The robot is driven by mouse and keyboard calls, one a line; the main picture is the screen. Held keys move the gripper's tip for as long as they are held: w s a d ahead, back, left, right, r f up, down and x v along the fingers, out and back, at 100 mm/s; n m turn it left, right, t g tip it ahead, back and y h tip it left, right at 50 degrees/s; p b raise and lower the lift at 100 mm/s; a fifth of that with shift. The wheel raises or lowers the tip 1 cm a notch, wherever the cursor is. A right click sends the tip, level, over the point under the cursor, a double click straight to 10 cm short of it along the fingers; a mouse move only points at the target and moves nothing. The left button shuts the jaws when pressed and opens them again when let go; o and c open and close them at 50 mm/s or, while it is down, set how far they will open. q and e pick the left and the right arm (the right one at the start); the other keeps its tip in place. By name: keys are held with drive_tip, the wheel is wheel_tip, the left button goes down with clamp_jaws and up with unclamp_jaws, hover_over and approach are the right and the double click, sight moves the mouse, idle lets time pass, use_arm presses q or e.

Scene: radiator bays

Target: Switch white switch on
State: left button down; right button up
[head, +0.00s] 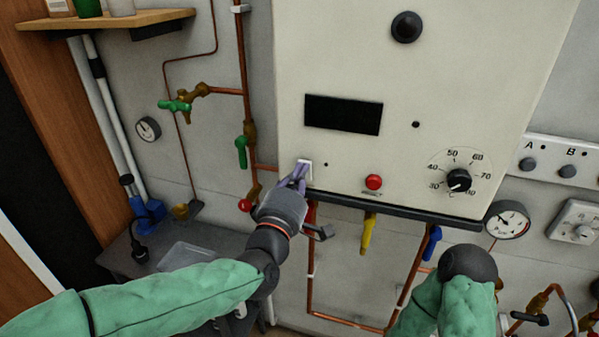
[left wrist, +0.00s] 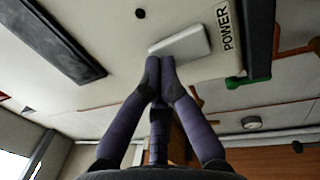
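The white switch (head: 304,168) sits at the lower left of the boiler's cream front panel. In the left wrist view it is a white rocker (left wrist: 188,45) beside the label POWER. My left gripper (head: 297,178) is at the switch in the head view. In the left wrist view its purple fingertips (left wrist: 160,66) are together at the rocker's lower edge, with nothing between them. They look in contact or very close; I cannot tell which. The fingers partly cover the switch. My right arm shows at the lower right of the head view, but its gripper fingers do not show.
The panel also carries a dark display (head: 343,115), a red button (head: 374,182) and a temperature dial (head: 458,180). Below hang a yellow lever (head: 368,232) and a blue lever (head: 432,243). Copper pipes with a green valve handle (head: 241,152) run close on the left.

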idle(0.3)
use_arm(q)
drive_tip(key=shift+w+r+g+p, duration=0.4)
drive_tip(key=shift+r+p, duration=0.1)
drive_tip(key=shift+p, duration=0.7)
drive_tip(key=shift+f+b, duration=0.35)
drive_tip(key=shift+b, duration=0.05)
drive_tip(key=shift+s, duration=0.1)
